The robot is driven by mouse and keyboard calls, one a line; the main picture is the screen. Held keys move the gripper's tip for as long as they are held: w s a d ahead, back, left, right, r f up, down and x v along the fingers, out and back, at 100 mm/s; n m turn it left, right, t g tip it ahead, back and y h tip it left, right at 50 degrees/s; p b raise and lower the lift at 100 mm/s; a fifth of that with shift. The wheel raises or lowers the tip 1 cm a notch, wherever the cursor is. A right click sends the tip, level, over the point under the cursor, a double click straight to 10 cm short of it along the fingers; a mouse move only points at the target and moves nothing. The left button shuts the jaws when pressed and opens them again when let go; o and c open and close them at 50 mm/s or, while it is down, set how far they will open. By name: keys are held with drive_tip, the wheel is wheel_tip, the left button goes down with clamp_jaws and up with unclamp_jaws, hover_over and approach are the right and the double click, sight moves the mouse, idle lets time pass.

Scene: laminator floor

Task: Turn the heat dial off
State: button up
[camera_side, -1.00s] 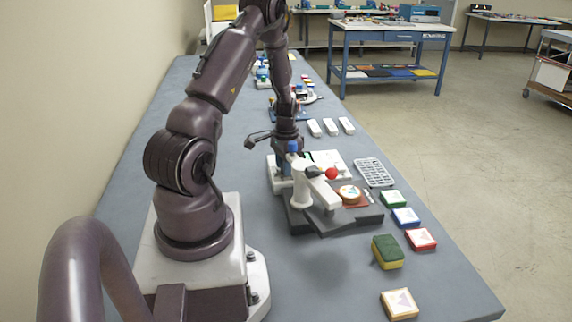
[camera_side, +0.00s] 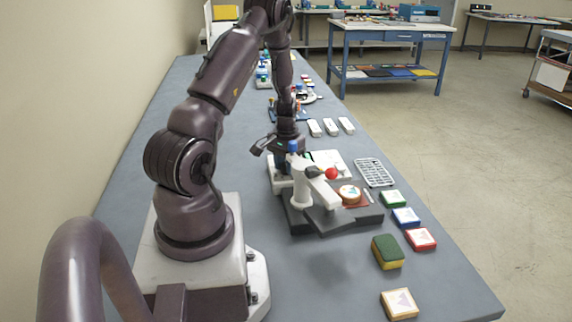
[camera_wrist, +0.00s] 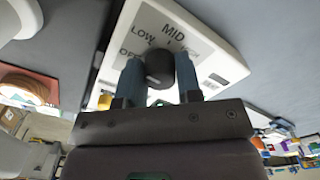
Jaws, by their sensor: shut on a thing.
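The dark round heat dial (camera_wrist: 159,65) sits on a white panel (camera_wrist: 222,62) in the wrist view. The panel carries printed words: MID, LOW, part of OFF and another partly hidden word. My gripper (camera_wrist: 160,76) has its two blue fingers on either side of the dial and is shut on it. Which word the dial points to I cannot tell. In the side view my gripper (camera_side: 291,148) is down at the left part of the white unit (camera_side: 336,157); the dial is hidden there.
In front stands a grey press with a white arm (camera_side: 303,186) and a red knob (camera_side: 331,173), close to my gripper. A grey rack (camera_side: 374,172), several coloured pads and a green-yellow sponge (camera_side: 387,252) lie to the right. The table's left side is clear.

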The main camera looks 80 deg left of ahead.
drive_tip(key=n, duration=0.4)
drive_tip(key=shift+n, duration=0.4)
idle(0.4)
drive_tip(key=o, duration=0.9)
drive_tip(key=shift+o, duration=0.2)
drive_tip(key=shift+r, duration=0.15)
wheel_tip(320, 180, up, 13)
